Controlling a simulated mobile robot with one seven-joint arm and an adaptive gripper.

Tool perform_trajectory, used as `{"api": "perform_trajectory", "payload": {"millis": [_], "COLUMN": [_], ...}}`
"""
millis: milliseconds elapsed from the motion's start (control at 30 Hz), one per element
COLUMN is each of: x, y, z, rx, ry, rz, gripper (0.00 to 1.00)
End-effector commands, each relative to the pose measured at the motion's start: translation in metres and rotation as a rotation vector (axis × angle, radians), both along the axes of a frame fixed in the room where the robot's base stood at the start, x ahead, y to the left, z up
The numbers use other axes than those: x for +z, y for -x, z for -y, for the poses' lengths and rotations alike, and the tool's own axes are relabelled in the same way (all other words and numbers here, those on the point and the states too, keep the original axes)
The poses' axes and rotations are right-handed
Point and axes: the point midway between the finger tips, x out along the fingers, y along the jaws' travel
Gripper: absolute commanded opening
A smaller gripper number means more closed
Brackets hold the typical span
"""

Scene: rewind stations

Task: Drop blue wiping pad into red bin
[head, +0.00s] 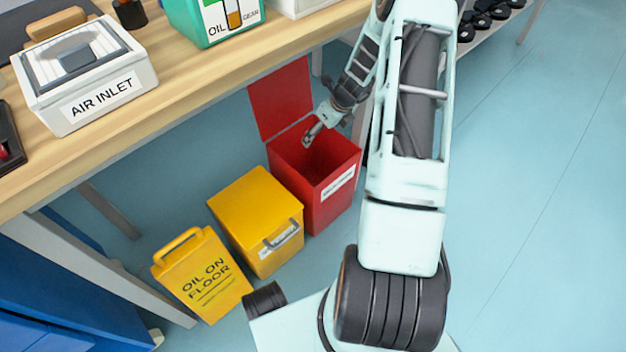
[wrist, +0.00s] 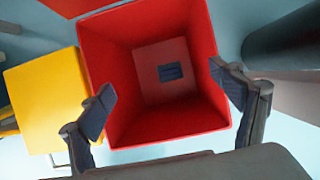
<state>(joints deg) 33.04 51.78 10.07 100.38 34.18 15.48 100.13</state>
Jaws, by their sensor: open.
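The red bin (head: 318,182) stands on the floor beside the workbench, with its red lid (head: 281,97) swung up behind it. It also shows in the wrist view (wrist: 160,133), seen from above into its opening. The blue wiping pad (wrist: 170,72) lies flat on the bottom of the bin, inside its walls. The pad is hidden in the head view. My gripper (head: 309,138) is over the bin's opening, above the pad and apart from it. In the wrist view my gripper (wrist: 170,98) has its fingers spread wide with nothing between them.
A yellow box (head: 250,215) stands left of the bin, close to it. A yellow "OIL ON FLOOR" sign (head: 205,280) is further left. The wooden bench (head: 190,85) holds an AIR INLET box (head: 85,80) and a green oil container (head: 215,20). Floor at right is clear.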

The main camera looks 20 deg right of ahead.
Motion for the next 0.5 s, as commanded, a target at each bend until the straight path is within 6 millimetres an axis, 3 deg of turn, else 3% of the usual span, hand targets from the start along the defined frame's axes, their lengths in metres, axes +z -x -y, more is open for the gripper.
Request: {"api": "perform_trajectory", "payload": {"millis": [200,500], "x": [0.038,0.064], "y": [0.014,0.025], "z": [0.006,0.01], "rx": [-0.001,-0.001], "ry": [0.002,0.001], "rz": [0.001,0.0], "gripper": [0.85,0.85]}}
